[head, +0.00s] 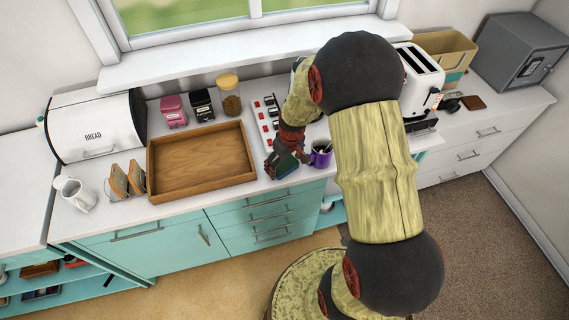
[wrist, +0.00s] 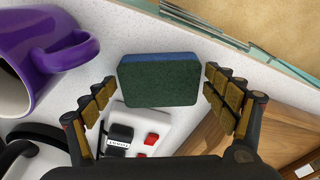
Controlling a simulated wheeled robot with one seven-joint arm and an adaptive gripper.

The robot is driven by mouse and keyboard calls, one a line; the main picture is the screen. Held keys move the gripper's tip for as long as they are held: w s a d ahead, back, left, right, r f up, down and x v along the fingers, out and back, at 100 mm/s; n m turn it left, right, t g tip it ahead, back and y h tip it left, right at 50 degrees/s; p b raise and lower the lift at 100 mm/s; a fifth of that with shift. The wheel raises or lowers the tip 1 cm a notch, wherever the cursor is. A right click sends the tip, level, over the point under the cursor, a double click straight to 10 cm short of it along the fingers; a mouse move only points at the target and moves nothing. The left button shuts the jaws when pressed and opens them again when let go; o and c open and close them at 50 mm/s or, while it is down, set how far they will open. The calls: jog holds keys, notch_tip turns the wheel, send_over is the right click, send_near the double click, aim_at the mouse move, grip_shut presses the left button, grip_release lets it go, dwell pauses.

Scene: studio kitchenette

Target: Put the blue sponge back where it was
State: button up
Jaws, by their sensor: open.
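The blue sponge (wrist: 160,59) has a dark green scouring face (wrist: 160,84) turned toward the wrist camera. In the wrist view it sits between the two spread fingers of my gripper (wrist: 160,76), with a gap visible on each side. My gripper is open. In the head view my gripper (head: 281,168) is low over the counter's front part, between the wooden tray and the purple mug, and the sponge (head: 287,166) shows at its fingers, partly covered. I cannot tell whether the sponge's underside touches the counter.
A purple mug (head: 321,154) stands close on the right; it looms large in the wrist view (wrist: 40,50). A white panel with red switches (head: 266,124) lies behind my gripper. A wooden tray (head: 152,178) is on the left. The counter's front edge is near.

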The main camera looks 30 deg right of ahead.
dwell(0.3)
notch_tip(320, 180, up, 12)
jog(key=s+p, duration=0.2)
notch_tip(320, 180, up, 13)
jog(key=t, duration=0.1)
send_over(288, 167)
jog(key=s+a, duration=0.4)
jog(key=a, duration=0.3)
jog(key=s+a+r+t, duration=0.1)
jog(key=s+a+r, duration=0.2)
jog(key=s, duration=0.4)
jog(key=s+a+r+m+t, duration=0.1)
jog(key=s+a+r, duration=0.3)
jog(key=s+r, duration=0.2)
jog(key=shift+s+a+r+t, duration=0.3)
jog(key=shift+s+t, duration=0.1)
jog(key=shift+s, duration=0.1)
jog(key=shift+f, duration=0.1)
